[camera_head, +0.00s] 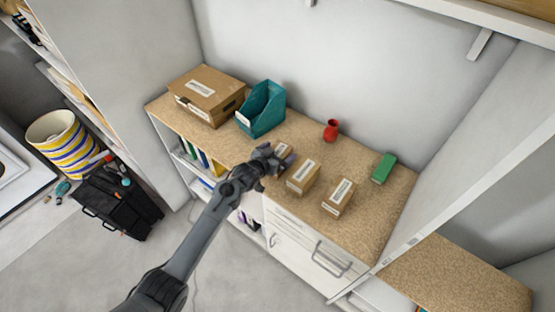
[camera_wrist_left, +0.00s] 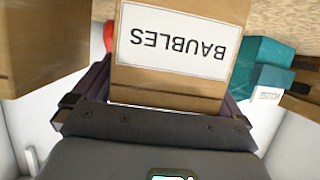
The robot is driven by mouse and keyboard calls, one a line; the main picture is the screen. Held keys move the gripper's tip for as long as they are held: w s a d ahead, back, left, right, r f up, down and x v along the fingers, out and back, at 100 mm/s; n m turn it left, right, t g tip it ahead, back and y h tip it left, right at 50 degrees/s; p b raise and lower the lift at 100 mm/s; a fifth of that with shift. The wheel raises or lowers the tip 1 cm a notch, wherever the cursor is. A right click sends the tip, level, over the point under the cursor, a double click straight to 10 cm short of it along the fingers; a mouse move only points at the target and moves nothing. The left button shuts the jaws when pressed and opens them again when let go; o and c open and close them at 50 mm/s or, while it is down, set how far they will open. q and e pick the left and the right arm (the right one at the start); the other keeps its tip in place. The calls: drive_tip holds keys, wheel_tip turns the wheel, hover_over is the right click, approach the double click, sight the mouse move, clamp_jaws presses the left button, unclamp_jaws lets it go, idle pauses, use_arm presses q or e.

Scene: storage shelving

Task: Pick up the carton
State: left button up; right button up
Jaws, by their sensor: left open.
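A small brown carton (camera_wrist_left: 180,75) with a white label reading BAUBLES, upside down in the left wrist view, fills the space between the fingers of my left gripper (camera_wrist_left: 166,92). The fingers are open, one on each side of it; I cannot tell whether they touch it. In the head view the left gripper (camera_head: 281,159) is at the counter's front edge, and the carton (camera_head: 284,149) shows only partly behind it. Two similar labelled cartons stand to its right, a nearer one (camera_head: 303,177) and a farther one (camera_head: 338,198). My right gripper is not in view.
The speckled counter (camera_head: 225,147) also carries a large cardboard box (camera_head: 207,92), a teal file holder (camera_head: 262,108), a red vase (camera_head: 331,130) and a green box (camera_head: 383,168). A neighbouring carton (camera_wrist_left: 40,45) is close by in the wrist view. Walls bound the back and right.

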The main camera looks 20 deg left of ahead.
use_arm(q)
drive_tip(key=c, duration=1.3)
drive_tip(key=shift+o, duration=0.2)
drive_tip(key=shift+r, duration=0.1)
wheel_tip(320, 180, up, 9)
drive_tip(key=shift+f+b, duration=0.1)
drive_tip(key=shift+b, duration=0.7)
drive_tip(key=shift+r, duration=0.6)
